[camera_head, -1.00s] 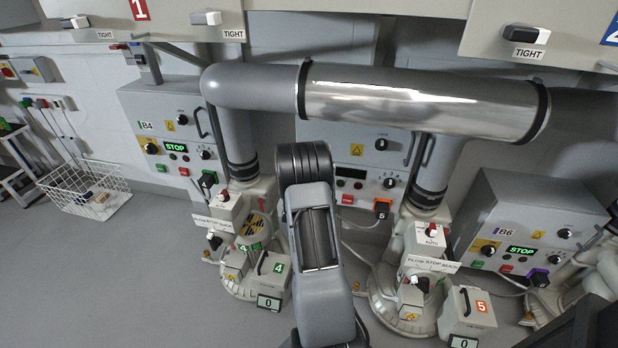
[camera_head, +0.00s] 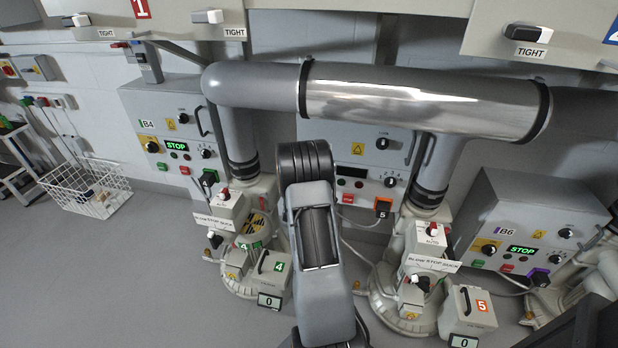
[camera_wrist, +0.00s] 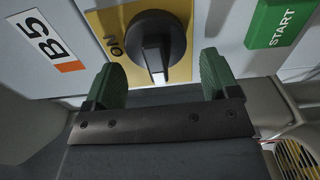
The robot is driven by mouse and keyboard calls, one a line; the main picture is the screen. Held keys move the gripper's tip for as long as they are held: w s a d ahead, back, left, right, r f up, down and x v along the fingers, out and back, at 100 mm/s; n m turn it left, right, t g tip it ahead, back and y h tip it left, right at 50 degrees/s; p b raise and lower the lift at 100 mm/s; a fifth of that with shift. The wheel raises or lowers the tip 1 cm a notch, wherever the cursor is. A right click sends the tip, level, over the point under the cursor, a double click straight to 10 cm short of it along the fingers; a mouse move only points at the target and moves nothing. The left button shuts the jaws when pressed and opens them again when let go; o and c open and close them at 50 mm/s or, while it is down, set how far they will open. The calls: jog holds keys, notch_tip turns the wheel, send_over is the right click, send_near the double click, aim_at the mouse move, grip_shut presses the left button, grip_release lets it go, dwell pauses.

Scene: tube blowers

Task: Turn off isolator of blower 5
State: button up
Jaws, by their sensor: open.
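The B5 cabinet (camera_wrist: 75,15) fills the top of the wrist view, with its B5 label (camera_wrist: 42,42) at the left. Its isolator is a black rotary knob (camera_wrist: 155,42) on a yellow plate (camera_wrist: 106,24). The word ON shows left of the knob. My gripper (camera_wrist: 162,80) is open, with one green finger either side of the knob's lower end. No firm contact can be made out. In the head view, my arm hides the left part of the B5 cabinet (camera_head: 365,155), including the isolator and my gripper.
A green START button (camera_wrist: 277,22) lies right of the isolator. In the head view, a large pipe (camera_head: 420,98) runs above the B5 cabinet. The B4 cabinet (camera_head: 165,110) stands left and the B6 cabinet (camera_head: 535,205) right. Open floor (camera_head: 130,270) lies at the left.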

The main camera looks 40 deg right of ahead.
jog(key=shift+a, duration=0.1)
jog(key=p+v, duration=0.2)
jog(key=v, duration=1.1)
jog(key=shift+a, duration=0.3)
jog(key=shift+s, duration=0.15)
